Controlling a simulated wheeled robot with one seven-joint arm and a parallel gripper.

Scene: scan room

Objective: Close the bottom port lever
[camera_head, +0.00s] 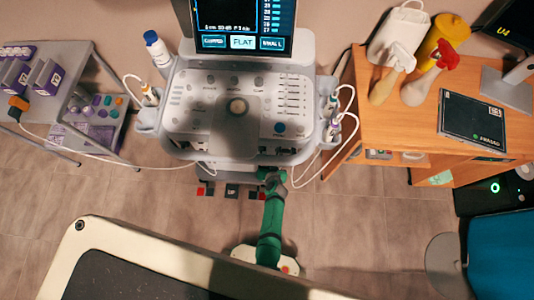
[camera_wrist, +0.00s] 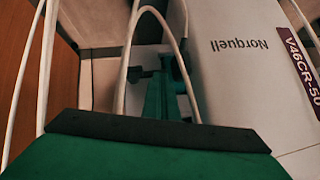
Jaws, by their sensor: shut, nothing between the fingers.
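The ultrasound machine's console (camera_head: 190,122) stands in the middle of the head view, with small dark ports (camera_head: 282,150) along its front edge. My green arm reaches up from below, and my gripper (camera_head: 272,176) is just under that front edge, right of the middle. In the wrist view my narrow green fingers (camera_wrist: 168,88) are together and hold nothing, beside the machine's pale side marked "Norquell" (camera_wrist: 250,75). A small dark part (camera_wrist: 140,73) shows just left of the fingers. I cannot tell whether it is the bottom port lever or whether the fingers touch it.
A white cable (camera_wrist: 127,50) loops close around the fingers. More white cables (camera_head: 340,125) hang at the console's right. A wooden desk (camera_head: 400,115) stands right, a grey cart (camera_head: 75,60) left. A pale-framed bed (camera_head: 100,232) fills the near left. Floor pedals (camera_head: 232,191) lie below the console.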

